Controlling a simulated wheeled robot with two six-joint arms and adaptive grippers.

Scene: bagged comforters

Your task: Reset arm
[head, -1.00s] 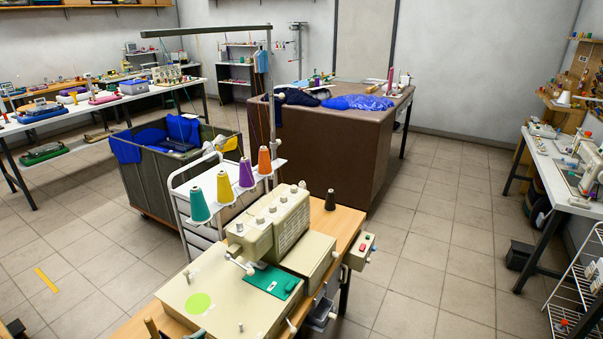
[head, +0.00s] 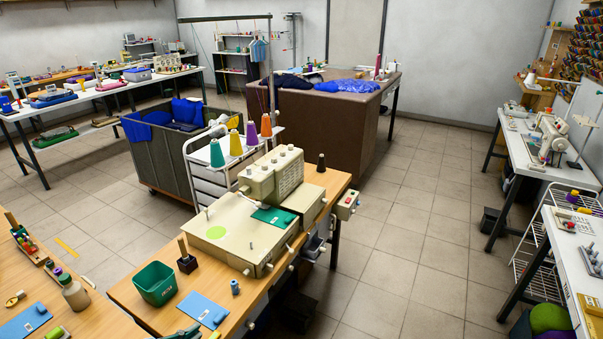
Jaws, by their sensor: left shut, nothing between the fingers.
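My right gripper is not in view. A shiny blue bagged comforter (head: 346,86) lies on the big brown bin (head: 320,118), with a dark navy bundle (head: 291,81) beside it. Blue bags (head: 186,110) sit in the grey wheeled cart (head: 165,160). Both grippers are far from the bags.
The near wooden table (head: 140,297) holds a beige sewing machine (head: 270,178), a green bin (head: 155,283) and blue pads. A thread-cone rack cart (head: 205,167) stands behind it. White tables line the left and right. The tiled floor (head: 410,225) is clear to the right.

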